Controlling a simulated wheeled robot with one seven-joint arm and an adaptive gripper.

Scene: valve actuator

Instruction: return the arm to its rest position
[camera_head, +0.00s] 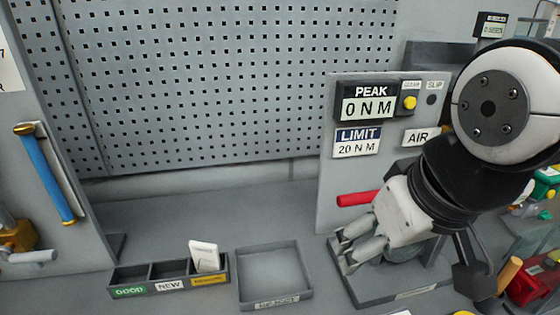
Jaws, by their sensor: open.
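My gripper (361,243) is at the right, at the end of my white and black arm (490,110). Its fingers point left and down, in front of the grey torque panel (335,185). They look apart, with nothing between them. The fingers are close to the panel's base and below a red handle (358,198); I cannot tell whether they touch anything. My arm hides part of the panel's right side and what lies behind it.
The panel shows a PEAK display (368,108) reading 0 N M and a yellow button (409,102). A divided bin (130,290) holds a white card (205,255). An empty grey tray (275,275) is beside it. A blue-handled bar (48,178) is at left. Bench behind the bins is clear.

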